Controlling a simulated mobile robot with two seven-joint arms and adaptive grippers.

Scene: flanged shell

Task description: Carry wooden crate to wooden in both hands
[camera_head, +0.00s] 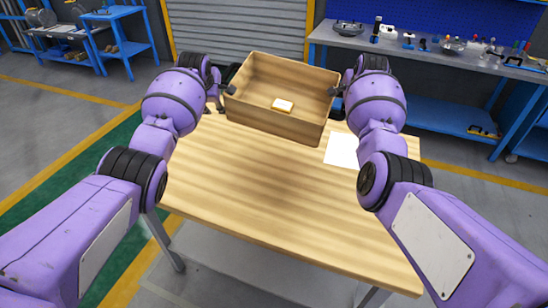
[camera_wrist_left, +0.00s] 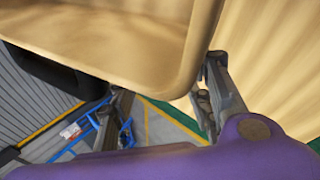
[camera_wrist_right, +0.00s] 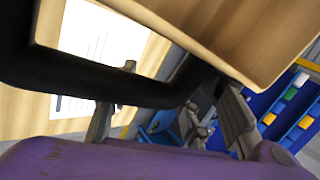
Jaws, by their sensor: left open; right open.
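The open-topped wooden crate (camera_head: 272,123) is at the far side of the wooden table (camera_head: 250,200), between my two grippers. I cannot tell whether its base touches the table. A small yellow and white block (camera_head: 283,106) lies inside it. My left gripper (camera_head: 224,91) is open at the crate's left end; the crate wall (camera_wrist_left: 130,40) and part of a black handle (camera_wrist_left: 50,72) show in the left wrist view. My right gripper (camera_head: 337,97) is open at the right end. In the right wrist view, a black handle (camera_wrist_right: 110,82) passes between its spread fingers, beside the crate wall (camera_wrist_right: 220,35).
A white sheet (camera_head: 341,150) lies on the table just right of the crate. The near part of the table is clear. Behind stand a blue workbench with tools (camera_head: 425,48), a grey shutter (camera_head: 240,28) and a blue cart (camera_head: 120,40) at left.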

